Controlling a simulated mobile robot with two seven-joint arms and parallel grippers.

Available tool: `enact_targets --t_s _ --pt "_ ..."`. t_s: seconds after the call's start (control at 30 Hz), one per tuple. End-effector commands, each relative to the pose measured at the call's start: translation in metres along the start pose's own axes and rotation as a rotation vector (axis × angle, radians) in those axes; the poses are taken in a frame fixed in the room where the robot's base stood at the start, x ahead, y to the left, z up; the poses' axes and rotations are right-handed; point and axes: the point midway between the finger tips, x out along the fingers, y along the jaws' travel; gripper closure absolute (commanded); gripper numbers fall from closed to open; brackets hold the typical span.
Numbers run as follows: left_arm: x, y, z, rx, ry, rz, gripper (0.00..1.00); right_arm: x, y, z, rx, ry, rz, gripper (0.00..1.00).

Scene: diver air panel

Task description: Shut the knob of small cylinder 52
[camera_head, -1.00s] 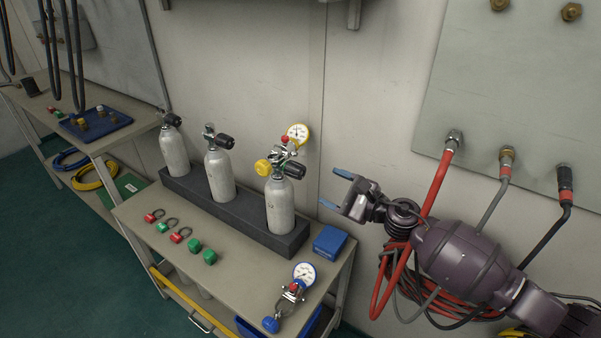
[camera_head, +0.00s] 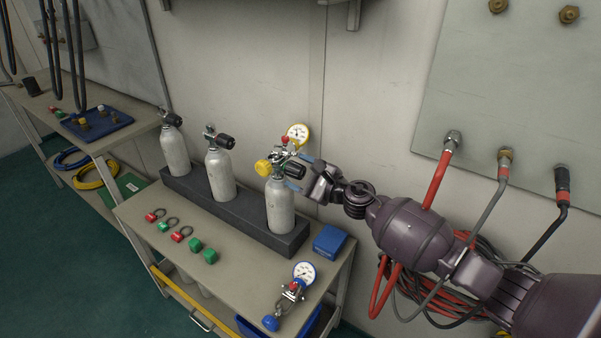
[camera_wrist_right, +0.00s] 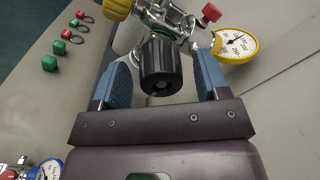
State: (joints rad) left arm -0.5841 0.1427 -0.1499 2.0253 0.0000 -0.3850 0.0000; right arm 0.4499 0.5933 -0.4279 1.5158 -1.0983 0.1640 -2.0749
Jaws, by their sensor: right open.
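Three small grey cylinders stand in a dark rack (camera_head: 258,228) on the bench; I cannot read any number on them. The right-hand cylinder (camera_head: 280,207) carries a valve with a black knob (camera_head: 294,171), a yellow knob (camera_head: 263,166) and a yellow-rimmed gauge (camera_head: 298,132). My right gripper (camera_head: 300,172) is at this valve, coming from the right. In the right wrist view its blue fingers are open, one on each side of the black knob (camera_wrist_right: 160,68), with gaps visible. The middle cylinder (camera_head: 219,174) and left cylinder (camera_head: 174,150) also have black knobs. My left gripper is not in view.
A second gauge with a blue knob (camera_head: 271,323) lies at the bench's front right, near a blue box (camera_head: 329,241). Red and green caps (camera_head: 195,245) lie at the front left. Hoses (camera_head: 437,182) hang from the wall panel behind my right arm.

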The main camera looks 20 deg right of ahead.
Motion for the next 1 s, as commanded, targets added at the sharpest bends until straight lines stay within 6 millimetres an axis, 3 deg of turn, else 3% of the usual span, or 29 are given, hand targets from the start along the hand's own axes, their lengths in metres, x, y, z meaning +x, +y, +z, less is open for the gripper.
enact_targets --t_s 0.07,0.37,0.67,1.0 --pt "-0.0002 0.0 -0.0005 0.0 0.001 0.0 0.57 -0.0001 0.0 0.0001 0.0 0.0 0.0 0.35" --pt "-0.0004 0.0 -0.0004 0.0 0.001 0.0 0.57 -0.0003 -0.0001 0.0001 0.001 0.0 0.0 0.81" --pt "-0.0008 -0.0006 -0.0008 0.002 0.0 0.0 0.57 -0.0004 -0.0006 0.0006 0.035 0.001 0.001 0.81" --pt "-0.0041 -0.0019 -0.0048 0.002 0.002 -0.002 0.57 -0.0003 -0.0022 0.0021 0.252 0.009 0.007 0.81"
